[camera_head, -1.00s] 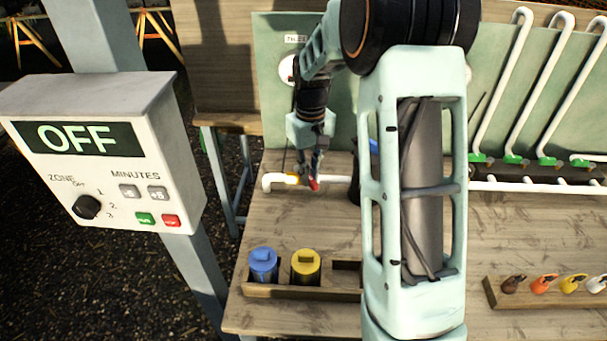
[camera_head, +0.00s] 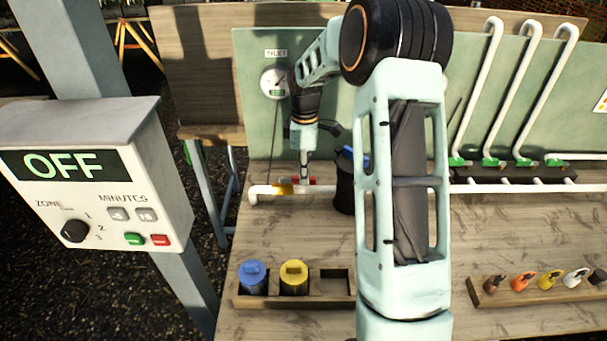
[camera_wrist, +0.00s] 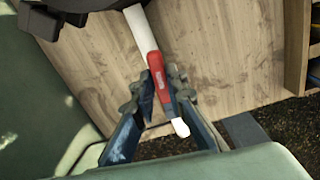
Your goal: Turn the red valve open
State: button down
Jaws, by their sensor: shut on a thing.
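The red valve (camera_head: 299,181) sits on the white pipe (camera_head: 262,194) at the back left of the workbench, beside a yellow fitting (camera_head: 284,189). Its red handle lies roughly along the pipe. My gripper (camera_head: 306,178) reaches down onto the handle from above. In the wrist view the red handle (camera_wrist: 156,68) lies between the two fingers of my gripper (camera_wrist: 166,95), which are shut on it. White pipe shows past both ends of the handle. The valve body is mostly hidden under the handle and fingers.
A black canister (camera_head: 345,190) stands close right of the gripper, partly behind my arm. A gauge (camera_head: 274,82) is on the green panel behind. Blue (camera_head: 252,278) and yellow (camera_head: 293,278) cylinders sit in a wooden rack in front. The control box (camera_head: 95,190) at left reads OFF.

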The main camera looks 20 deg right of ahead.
jog(key=shift+w+d+r+n, duration=0.1)
jog(key=shift+w+n, duration=0.3)
jog(key=shift+n, duration=0.2)
jog(key=c, duration=1.9)
grip_release()
jog(key=shift+c, duration=0.2)
notch_tip(320, 180, up, 12)
